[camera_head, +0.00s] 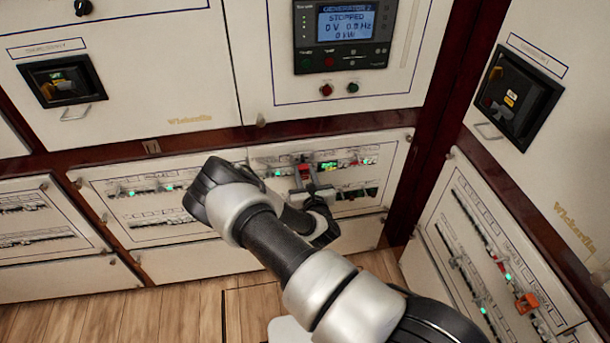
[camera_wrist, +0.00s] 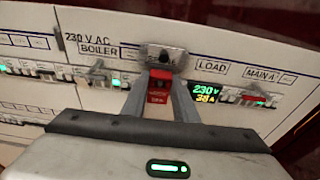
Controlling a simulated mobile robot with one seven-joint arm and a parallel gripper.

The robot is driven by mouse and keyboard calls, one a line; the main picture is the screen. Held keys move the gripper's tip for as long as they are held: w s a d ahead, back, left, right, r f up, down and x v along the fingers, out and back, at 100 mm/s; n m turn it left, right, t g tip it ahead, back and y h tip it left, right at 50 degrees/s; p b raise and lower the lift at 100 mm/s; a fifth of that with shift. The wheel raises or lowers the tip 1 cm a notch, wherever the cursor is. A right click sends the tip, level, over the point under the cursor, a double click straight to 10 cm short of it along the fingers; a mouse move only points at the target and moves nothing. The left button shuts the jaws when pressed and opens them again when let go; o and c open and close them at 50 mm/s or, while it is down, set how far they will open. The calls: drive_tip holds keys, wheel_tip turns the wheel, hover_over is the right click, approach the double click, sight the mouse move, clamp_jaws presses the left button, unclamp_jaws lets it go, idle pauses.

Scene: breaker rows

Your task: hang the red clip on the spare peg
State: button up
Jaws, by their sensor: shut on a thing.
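My gripper (camera_head: 308,190) is at the upper breaker row of the lower middle panel. In the wrist view, its two grey fingers (camera_wrist: 160,92) are shut on the red clip (camera_wrist: 159,80), one finger on each side. A grey piece with a dark round spot (camera_wrist: 165,57) lies just above the clip in the wrist view. I cannot tell whether this is the spare peg, or whether the clip touches it. The label behind it is mostly covered.
A BOILER label and breakers (camera_wrist: 97,75) lie left of the clip. A lit 230 V display (camera_wrist: 205,93) and MAIN A breakers (camera_wrist: 250,98) lie to the right. An orange-red piece (camera_head: 525,302) sits on the right-hand panel. The generator screen (camera_head: 345,25) is above.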

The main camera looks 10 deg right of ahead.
drive_tip(key=shift+w, duration=0.25)
drive_tip(key=o, duration=1.1)
drive_tip(key=s+r, duration=0.1)
drive_tip(key=s, duration=0.4)
drive_tip(key=s+p, duration=0.1)
drive_tip(key=s, duration=0.5)
drive_tip(key=s+r+p, duration=0.1)
drive_tip(key=s, duration=0.5)
drive_tip(key=shift+s+r, duration=0.1)
drive_tip(key=shift+r, duration=0.25)
